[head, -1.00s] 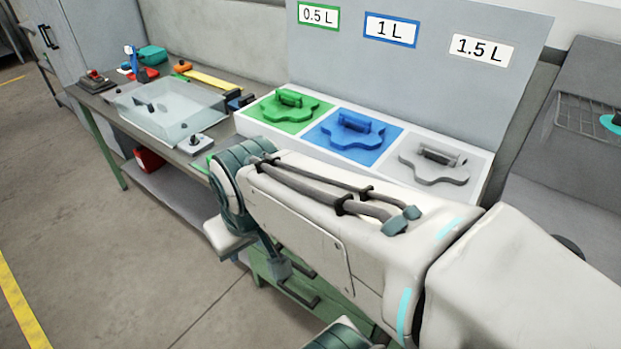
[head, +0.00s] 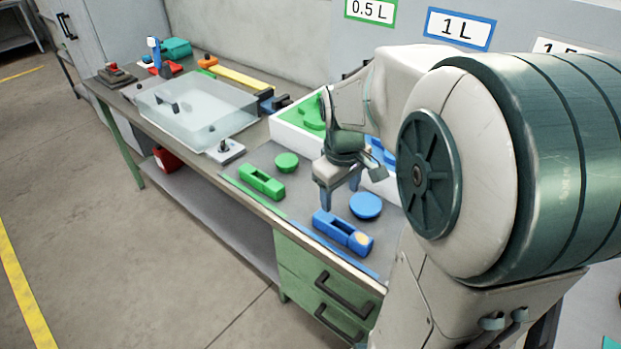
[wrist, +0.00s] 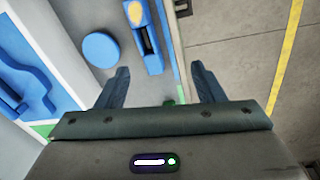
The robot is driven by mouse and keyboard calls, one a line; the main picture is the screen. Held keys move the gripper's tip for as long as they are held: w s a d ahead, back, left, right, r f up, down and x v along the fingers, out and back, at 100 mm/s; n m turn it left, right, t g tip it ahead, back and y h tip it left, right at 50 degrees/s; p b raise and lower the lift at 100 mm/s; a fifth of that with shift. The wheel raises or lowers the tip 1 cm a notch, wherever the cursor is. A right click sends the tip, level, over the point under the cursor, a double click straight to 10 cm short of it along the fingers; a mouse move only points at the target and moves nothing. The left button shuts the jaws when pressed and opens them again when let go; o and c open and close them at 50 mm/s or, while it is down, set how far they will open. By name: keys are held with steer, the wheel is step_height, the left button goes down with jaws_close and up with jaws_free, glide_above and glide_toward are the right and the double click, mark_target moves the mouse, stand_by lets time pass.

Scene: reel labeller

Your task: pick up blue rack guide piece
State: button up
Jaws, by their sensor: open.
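The blue rack guide piece (head: 380,150), a lobed plate on the blue panel of the white rack, is mostly hidden behind my gripper and arm. It also shows at the left edge of the wrist view (wrist: 28,75). My gripper (head: 339,196) is open and empty, pointing down over the worktop in front of the rack. In the wrist view its fingers (wrist: 160,70) are wide apart, with the guide piece off to their left. A blue slotted block (head: 343,233) and a blue disc (head: 365,206) lie on the worktop near the fingertips.
A green slotted block (head: 261,181) and green disc (head: 286,162) lie left of my gripper. A clear-covered tray (head: 195,110) stands farther back on the bench. The upright labelled board (head: 405,30) stands behind the rack. Bare floor lies at the left.

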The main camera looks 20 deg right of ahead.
steer(key=w+d+f+n+g+b, duration=0.1)
steer(key=w+d+f+n, duration=0.1)
steer(key=w+d+f, duration=0.25)
glide_above(341, 230)
steer(key=shift+y, duration=0.3)
steer(key=f, duration=0.9)
steer(key=shift+s+d+f, duration=0.15)
steer(key=shift+s+f, duration=0.05)
steer(key=shift+f, duration=0.05)
steer(key=shift+w+a+f+p, duration=0.1)
steer(key=shift+f+p, duration=0.05)
steer(key=shift+f, duration=1.15)
steer(key=shift+w+a+f+p, duration=0.1)
steer(key=shift+f+p, duration=0.05)
steer(key=shift+f, duration=1.1)
steer(key=c, duration=1.2)
